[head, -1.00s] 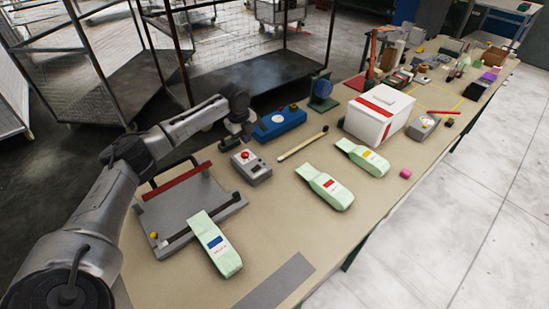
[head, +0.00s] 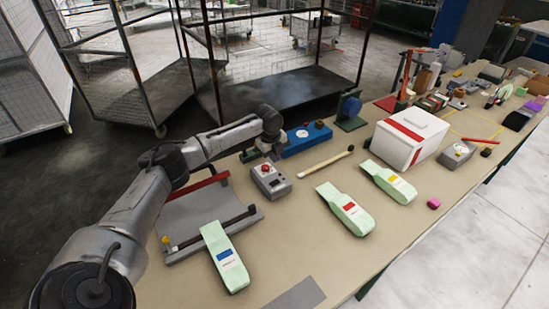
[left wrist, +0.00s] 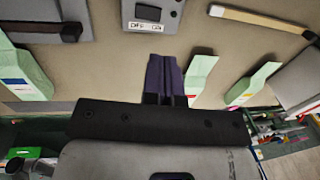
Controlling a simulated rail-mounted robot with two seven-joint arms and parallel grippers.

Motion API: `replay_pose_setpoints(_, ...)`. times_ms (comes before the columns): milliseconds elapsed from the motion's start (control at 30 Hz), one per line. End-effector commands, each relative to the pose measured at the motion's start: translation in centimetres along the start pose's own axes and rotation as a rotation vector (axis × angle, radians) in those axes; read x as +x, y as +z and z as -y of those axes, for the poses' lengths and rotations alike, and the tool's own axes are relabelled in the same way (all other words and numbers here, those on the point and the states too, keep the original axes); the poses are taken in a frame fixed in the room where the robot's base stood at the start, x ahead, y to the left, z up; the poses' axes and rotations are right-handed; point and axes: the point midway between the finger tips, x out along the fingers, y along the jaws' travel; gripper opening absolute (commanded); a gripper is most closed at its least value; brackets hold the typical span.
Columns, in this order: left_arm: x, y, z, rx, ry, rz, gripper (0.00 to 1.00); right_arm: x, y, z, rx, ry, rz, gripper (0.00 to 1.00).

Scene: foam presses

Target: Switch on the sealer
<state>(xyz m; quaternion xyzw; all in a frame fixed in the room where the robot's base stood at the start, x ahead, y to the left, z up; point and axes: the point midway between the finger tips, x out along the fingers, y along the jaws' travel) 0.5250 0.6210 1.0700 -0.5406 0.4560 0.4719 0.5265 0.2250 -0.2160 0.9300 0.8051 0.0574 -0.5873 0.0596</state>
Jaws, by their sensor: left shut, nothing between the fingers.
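A flat grey press with a red bar (head: 197,189) and a dark bar stands at the left of the table; a small yellow knob is at its near left corner. Beside it is a grey control box (head: 270,181) with a red button. In the left wrist view the box (left wrist: 152,10) shows at the top edge, with a white label that seems to read OFF and ON. My left gripper (head: 268,147) is behind the box in the head view, its fingertips mostly hidden. In the left wrist view its dark fingers (left wrist: 165,75) are shut and empty, apart from the box.
Pale green pouches with blue (head: 224,257), red (head: 344,208) and yellow (head: 388,181) labels lie on the table (head: 300,225).

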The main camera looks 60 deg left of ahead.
Motion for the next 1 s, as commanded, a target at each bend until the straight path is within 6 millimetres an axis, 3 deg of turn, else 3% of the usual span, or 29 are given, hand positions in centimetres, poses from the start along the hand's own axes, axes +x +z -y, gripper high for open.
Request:
replay_pose_setpoints(200, 4.5, -0.1, 0.0, -0.001, 0.002, -0.001, 0.0, 0.3, 0.1, -0.1, -0.002, 0.002, -0.001, 0.43)
replay_pose_setpoints(500, 9.1, -0.1, 0.0, 0.001, 0.002, -0.001, 0.0, 0.6, 0.2, -0.3, -0.009, 0.008, -0.001, 0.43)
replay_pose_setpoints(700, 10.7, 0.0, 0.0, -0.001, 0.001, 0.0, 0.0, 0.8, 0.2, -0.3, -0.009, 0.008, -0.001, 0.43)
replay_pose_setpoints(1000, 11.2, 0.0, 0.0, 0.001, 0.0, 0.0, 0.0, 0.8, 0.2, -0.2, -0.006, 0.005, -0.002, 0.43)
